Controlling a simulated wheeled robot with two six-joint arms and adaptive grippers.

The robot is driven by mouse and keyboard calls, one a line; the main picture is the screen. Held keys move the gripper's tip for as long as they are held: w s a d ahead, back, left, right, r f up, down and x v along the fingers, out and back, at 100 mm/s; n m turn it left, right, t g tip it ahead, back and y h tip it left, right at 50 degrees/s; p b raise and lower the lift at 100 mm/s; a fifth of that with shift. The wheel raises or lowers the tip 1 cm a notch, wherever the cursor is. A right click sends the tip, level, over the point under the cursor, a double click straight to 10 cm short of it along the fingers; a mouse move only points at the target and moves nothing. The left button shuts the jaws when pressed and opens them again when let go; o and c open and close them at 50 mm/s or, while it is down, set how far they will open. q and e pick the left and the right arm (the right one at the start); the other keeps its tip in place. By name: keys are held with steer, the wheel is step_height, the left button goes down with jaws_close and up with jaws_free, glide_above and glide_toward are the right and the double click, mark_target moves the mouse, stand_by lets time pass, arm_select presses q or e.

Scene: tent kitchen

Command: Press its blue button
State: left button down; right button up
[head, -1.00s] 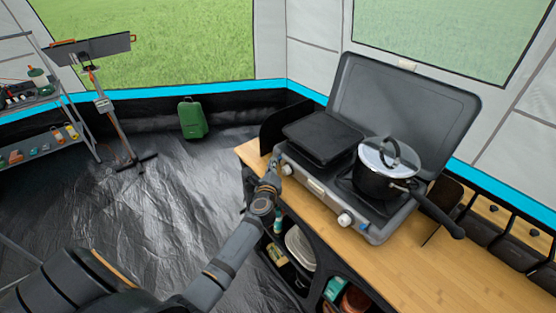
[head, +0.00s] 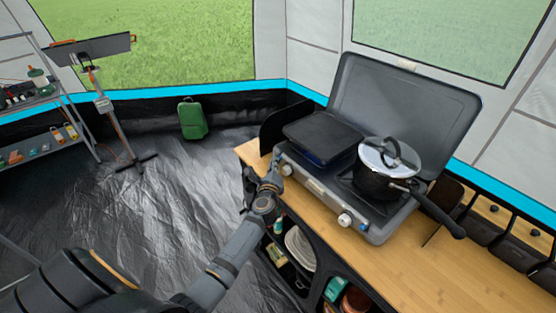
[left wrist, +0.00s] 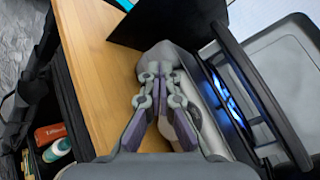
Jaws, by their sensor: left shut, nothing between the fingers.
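The grey camping stove (head: 318,190) stands on the wooden counter with its lid up. A small blue button (head: 363,228) shows near the right end of its front panel, beside the right knob (head: 345,219). My left gripper (head: 274,166) is at the left end of the front panel, by the left knob (head: 287,170). In the left wrist view its fingers (left wrist: 160,72) are shut and empty, against or very near the stove's front corner. They hide what lies directly ahead of them. Blue flame (left wrist: 232,100) glows under the black griddle (head: 315,138). My right gripper is out of view.
A lidded pot (head: 375,183) sits on the right burner, its handle jutting over the front right. The wooden counter (head: 400,270) is clear at the right. Shelves below hold plates (head: 300,247) and bottles.

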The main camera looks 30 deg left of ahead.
arm_select(q)
steer(key=shift+s+a, duration=0.3)
steer(key=shift+s, duration=0.45)
steer(key=shift+s+a, duration=0.2)
steer(key=shift+s, duration=0.2)
steer(key=shift+s+a+p, duration=0.1)
steer(key=shift+s+a, duration=0.15)
steer(key=shift+s, duration=0.4)
steer(key=shift+s+a+p, duration=0.15)
steer(key=shift+s+a, duration=0.1)
steer(key=shift+s, duration=0.35)
steer(key=shift+s+a+p, duration=0.1)
steer(key=shift+s+a, duration=0.15)
steer(key=shift+s, duration=0.4)
